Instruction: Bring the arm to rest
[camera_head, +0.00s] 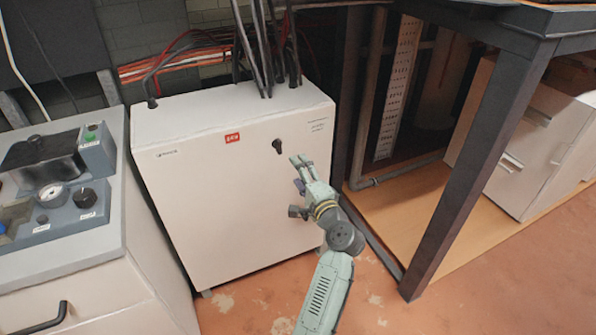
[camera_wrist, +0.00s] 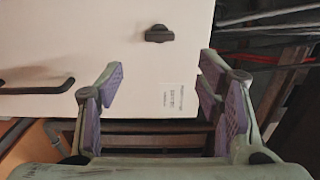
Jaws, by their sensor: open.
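My gripper (camera_head: 299,173) is in front of the white cabinet (camera_head: 215,190), close to its right side and below the black knob (camera_head: 278,146). In the wrist view my gripper (camera_wrist: 163,100) has its two fingers with purple pads spread wide apart. Nothing is between them. The white cabinet (camera_wrist: 110,45) fills the upper part of that view, with the black knob (camera_wrist: 159,34) above the gap between the fingers. A small label (camera_wrist: 172,96) shows on the cabinet between the fingers.
Cables (camera_head: 265,50) enter the cabinet top. Reddish floor (camera_head: 520,280) is clear at front right.

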